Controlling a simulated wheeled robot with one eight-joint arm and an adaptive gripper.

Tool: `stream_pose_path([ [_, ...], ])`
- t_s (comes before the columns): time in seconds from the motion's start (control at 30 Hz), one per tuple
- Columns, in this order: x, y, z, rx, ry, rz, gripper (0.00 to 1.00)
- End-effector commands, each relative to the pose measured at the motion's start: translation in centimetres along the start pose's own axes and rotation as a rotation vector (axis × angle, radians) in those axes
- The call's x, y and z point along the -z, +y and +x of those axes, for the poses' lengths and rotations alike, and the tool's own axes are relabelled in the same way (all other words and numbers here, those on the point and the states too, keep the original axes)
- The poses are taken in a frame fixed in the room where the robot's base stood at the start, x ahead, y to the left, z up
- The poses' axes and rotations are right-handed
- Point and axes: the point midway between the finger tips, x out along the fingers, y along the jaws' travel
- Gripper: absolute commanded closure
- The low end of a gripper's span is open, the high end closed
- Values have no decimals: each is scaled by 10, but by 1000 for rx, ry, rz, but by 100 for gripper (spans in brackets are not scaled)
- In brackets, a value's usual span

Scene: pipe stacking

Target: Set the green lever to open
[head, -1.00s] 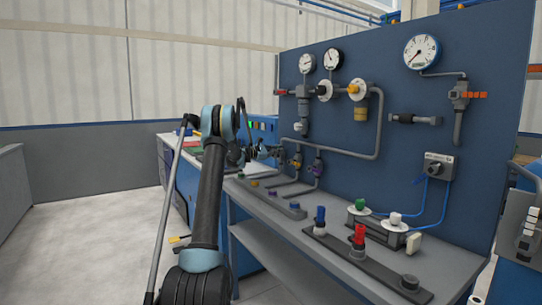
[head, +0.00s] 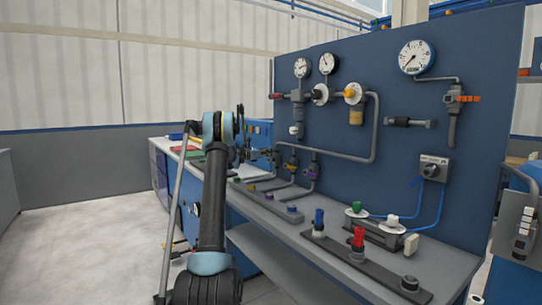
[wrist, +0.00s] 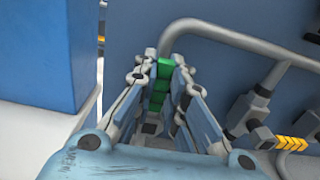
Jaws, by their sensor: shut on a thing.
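The green lever (wrist: 159,86) shows in the wrist view as a segmented green handle between my gripper's fingers. My gripper (wrist: 161,78) is shut on it, one finger on each side. A grey pipe (wrist: 225,37) rises just beyond the lever and bends to the right. In the head view my gripper (head: 249,156) is small and dark at the left end of the panel's lower pipework, and the lever cannot be made out there.
A yellow-handled valve (wrist: 291,143) is close on the right in the wrist view. A blue cabinet-like block (wrist: 38,50) stands close on the left. In the head view the blue panel (head: 400,165) carries gauges and pipes, above a grey bench (head: 440,264) with several fittings.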

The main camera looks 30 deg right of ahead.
Motion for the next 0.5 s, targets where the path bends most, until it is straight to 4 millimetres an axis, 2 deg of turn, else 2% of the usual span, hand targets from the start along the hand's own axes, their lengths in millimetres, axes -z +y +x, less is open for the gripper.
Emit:
stream_pose_path([
  [0.4,0,4,-4,-7,0,-10,100],
  [0.43,0,5,-4,-7,0,-10,84],
  [0.5,0,5,-5,-8,0,-9,68],
])
